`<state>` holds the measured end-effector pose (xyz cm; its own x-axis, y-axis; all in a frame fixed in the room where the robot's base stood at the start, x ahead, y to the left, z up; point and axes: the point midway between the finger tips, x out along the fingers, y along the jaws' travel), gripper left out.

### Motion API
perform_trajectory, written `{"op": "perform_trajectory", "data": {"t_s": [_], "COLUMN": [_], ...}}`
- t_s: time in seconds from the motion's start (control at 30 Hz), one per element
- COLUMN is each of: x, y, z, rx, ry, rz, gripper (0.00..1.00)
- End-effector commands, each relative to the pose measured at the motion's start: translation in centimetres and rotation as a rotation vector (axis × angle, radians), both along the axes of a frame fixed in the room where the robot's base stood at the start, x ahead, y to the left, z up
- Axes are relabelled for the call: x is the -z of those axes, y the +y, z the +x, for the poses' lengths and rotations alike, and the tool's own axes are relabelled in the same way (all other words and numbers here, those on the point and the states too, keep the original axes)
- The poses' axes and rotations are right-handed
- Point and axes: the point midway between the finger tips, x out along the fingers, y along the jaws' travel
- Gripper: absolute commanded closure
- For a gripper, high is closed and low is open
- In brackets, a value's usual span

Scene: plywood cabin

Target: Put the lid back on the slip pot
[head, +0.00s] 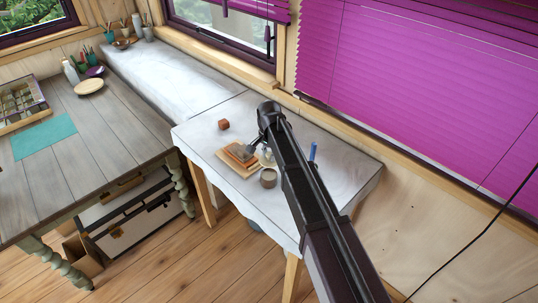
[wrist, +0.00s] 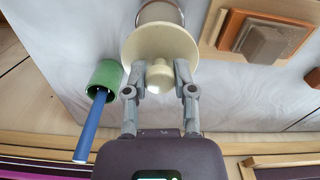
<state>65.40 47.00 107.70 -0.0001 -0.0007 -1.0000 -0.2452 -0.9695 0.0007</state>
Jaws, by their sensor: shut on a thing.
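The cream lid (wrist: 150,45) is a round disc with a knob (wrist: 158,78). In the wrist view my gripper (wrist: 160,75) is shut on the knob, one finger on each side. The slip pot (wrist: 161,12) shows behind the lid at the top of the wrist view, partly covered by it. I cannot tell whether the lid touches the pot. In the head view the pot (head: 268,180) stands on the white-covered table (head: 213,137), near my gripper (head: 252,150). The lid is mostly hidden there by my arm.
A green cup (wrist: 104,75) with a blue stick (wrist: 90,127) stands close to the lid. A reddish cube (head: 223,125) sits farther back. A window wall borders the table.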

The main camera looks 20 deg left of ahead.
Motion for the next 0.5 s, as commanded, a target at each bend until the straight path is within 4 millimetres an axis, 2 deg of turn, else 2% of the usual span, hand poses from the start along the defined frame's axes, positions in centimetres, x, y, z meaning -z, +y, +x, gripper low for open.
{"op": "perform_trajectory", "data": {"t_s": [0.5], "x": [2.9], "y": [0.0], "z": [0.0], "rx": [0.0], "ry": [0.0], "rz": [0.0], "gripper": [0.92]}}
